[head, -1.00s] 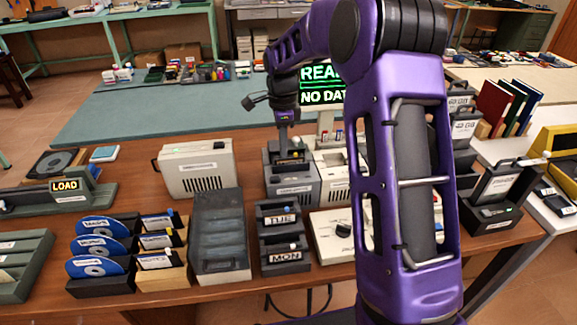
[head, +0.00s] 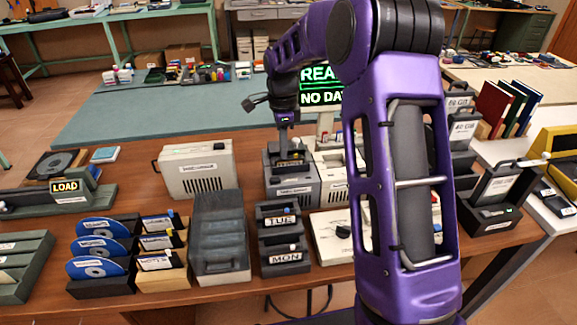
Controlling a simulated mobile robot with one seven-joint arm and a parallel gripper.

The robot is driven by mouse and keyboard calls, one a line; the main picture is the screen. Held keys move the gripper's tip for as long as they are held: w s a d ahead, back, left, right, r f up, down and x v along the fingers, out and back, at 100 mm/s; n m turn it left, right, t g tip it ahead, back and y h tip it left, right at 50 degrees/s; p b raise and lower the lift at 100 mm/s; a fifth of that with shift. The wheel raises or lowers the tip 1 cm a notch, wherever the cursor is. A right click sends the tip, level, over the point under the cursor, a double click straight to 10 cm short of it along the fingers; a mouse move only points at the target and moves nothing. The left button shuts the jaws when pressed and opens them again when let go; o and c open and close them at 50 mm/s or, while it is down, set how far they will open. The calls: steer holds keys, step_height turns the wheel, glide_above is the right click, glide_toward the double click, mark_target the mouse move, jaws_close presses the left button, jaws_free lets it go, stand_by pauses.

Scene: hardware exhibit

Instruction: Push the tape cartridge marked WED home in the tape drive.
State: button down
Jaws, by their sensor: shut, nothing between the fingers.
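The tape drive (head: 292,190) is a dark grey box with a pale label on its front, on the wooden table below the green-lettered screen. My gripper (head: 284,150) points down at the top of the drive, shut with nothing held. Whether it touches anything there is too small to tell. A small dark part with a faint yellowish display or label shows just under the fingertips. No cartridge marked WED can be read in this view. A dark rack (head: 283,263) in front of the drive holds cartridges marked TUE (head: 281,221) and MON (head: 287,257).
A smoky-lidded box (head: 221,245) stands left of the rack, and a cream shoebox-sized unit (head: 195,169) stands behind it. Blue discs (head: 97,245) stand in a holder further left. A cream device with a black knob (head: 335,235) is at right. My arm hides much of the right side.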

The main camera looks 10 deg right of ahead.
steer(key=shift+f+b, duration=0.65)
steer(key=shift+f, duration=0.45)
steer(key=shift+r, duration=0.1)
stand_by(0.4)
step_height(320, 180, up, 7)
steer(key=p, duration=0.5)
stand_by(0.4)
